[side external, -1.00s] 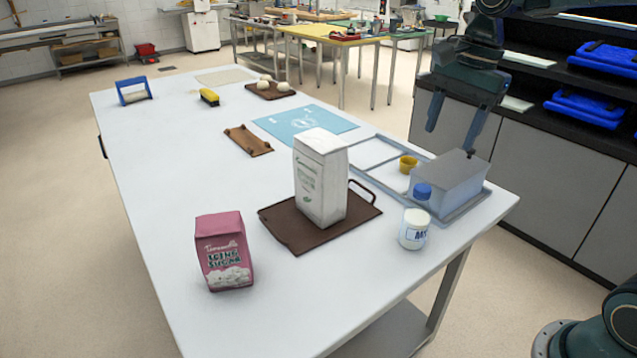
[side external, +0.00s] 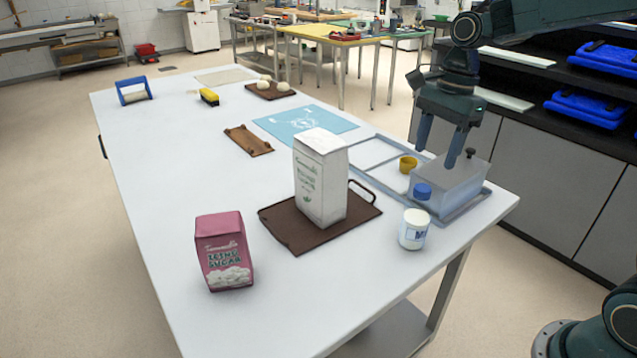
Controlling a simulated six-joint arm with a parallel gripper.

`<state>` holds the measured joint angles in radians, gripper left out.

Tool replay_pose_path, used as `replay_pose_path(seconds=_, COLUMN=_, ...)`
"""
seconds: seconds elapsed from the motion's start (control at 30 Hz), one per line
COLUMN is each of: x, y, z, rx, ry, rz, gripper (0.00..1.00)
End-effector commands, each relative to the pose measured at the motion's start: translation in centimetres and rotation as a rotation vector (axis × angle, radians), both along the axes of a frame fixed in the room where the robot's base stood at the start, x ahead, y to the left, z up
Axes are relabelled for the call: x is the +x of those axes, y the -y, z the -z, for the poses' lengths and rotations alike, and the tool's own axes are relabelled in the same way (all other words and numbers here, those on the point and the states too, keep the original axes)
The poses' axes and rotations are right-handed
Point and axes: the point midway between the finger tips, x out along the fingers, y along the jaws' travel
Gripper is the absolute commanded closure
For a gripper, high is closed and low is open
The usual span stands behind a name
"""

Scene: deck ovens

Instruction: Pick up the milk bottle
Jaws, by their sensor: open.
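The milk bottle (side external: 414,230) stands upright near the right front edge of the white table. It has a white lower body with a partly readable label starting with M. A blue cap (side external: 422,191) shows just above it, and the part between is hard to make out. My gripper (side external: 435,156) hangs pointing down, its two fingers spread and empty. In the picture it is above and slightly right of the blue cap, overlapping the grey lidded box (side external: 450,188). It appears apart from the bottle; its exact depth is unclear.
A metal tray frame (side external: 375,150) with a yellow cup (side external: 408,164) is behind the bottle. A white carton (side external: 320,180) stands on a brown tray (side external: 282,228) to its left. A pink sugar bag (side external: 223,250) is front left. The table's left side is mostly clear.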

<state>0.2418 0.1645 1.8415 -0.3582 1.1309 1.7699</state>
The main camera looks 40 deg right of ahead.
Motion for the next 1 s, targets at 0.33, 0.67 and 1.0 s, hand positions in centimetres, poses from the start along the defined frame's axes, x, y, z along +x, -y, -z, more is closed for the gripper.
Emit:
replay_pose_path(seconds=0.33, x=0.0, y=-0.6, z=4.0, rx=-0.001, ry=-0.001, rz=-0.002, gripper=0.43)
replay_pose_path(seconds=0.67, x=0.0, y=-0.7, z=4.6, rx=-0.001, ry=0.0, rz=-0.001, gripper=0.43)
replay_pose_path(seconds=1.0, x=0.1, y=-1.3, z=7.8, rx=-0.001, ry=-0.003, rz=-0.001, gripper=0.43)
